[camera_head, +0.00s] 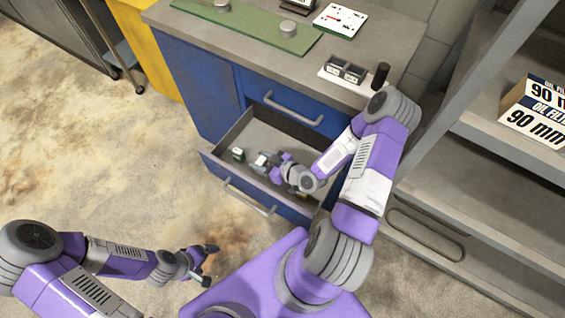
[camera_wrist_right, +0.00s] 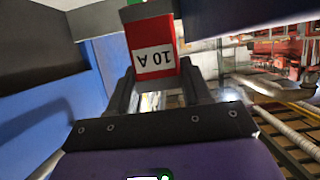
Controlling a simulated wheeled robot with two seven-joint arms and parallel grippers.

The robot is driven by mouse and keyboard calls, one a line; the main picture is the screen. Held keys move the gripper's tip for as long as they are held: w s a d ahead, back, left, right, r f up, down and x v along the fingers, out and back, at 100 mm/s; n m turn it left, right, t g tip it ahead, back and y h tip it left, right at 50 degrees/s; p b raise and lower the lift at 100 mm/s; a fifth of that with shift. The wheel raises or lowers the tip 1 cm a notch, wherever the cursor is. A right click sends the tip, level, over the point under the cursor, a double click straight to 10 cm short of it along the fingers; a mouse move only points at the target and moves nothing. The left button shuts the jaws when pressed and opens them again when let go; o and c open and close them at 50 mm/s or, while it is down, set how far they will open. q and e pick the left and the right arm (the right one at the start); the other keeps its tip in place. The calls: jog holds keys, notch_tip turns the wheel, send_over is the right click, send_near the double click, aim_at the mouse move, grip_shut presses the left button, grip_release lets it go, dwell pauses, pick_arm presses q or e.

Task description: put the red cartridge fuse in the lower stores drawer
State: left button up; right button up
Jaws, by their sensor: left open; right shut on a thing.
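The red cartridge fuse (camera_wrist_right: 152,50), with a white "10 A" label, is between the fingers of my right gripper (camera_wrist_right: 157,88) in the right wrist view. In the head view my right gripper (camera_head: 262,164) reaches into the open lower stores drawer (camera_head: 245,194), which is pulled out from the blue cabinet. The fuse cannot be made out clearly there, and I cannot tell whether it touches the drawer floor. My left gripper (camera_head: 210,264) is open and empty, low over the floor in front of the cabinet.
A small dark green and white block (camera_head: 239,154) lies in the drawer, left of my right gripper. The upper drawer (camera_head: 292,108) is shut. Shelving (camera_head: 450,165) stands right.

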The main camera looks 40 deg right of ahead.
notch_tip(320, 180, down, 10)
jog(key=b, duration=0.4)
jog(key=shift+s+f, duration=0.15)
jog(key=shift+f, duration=0.05)
jog(key=shift+r, duration=0.1)
jog(key=o, duration=0.7)
jog(key=shift+f, duration=0.2)
jog(key=shift+c, duration=0.2)
jog(key=o, duration=0.5)
jog(key=shift+c, duration=0.2)
jog(key=shift+r, duration=0.2)
jog(key=p+v, duration=0.2)
jog(key=v, duration=0.5)
jog(key=shift+s, duration=0.25)
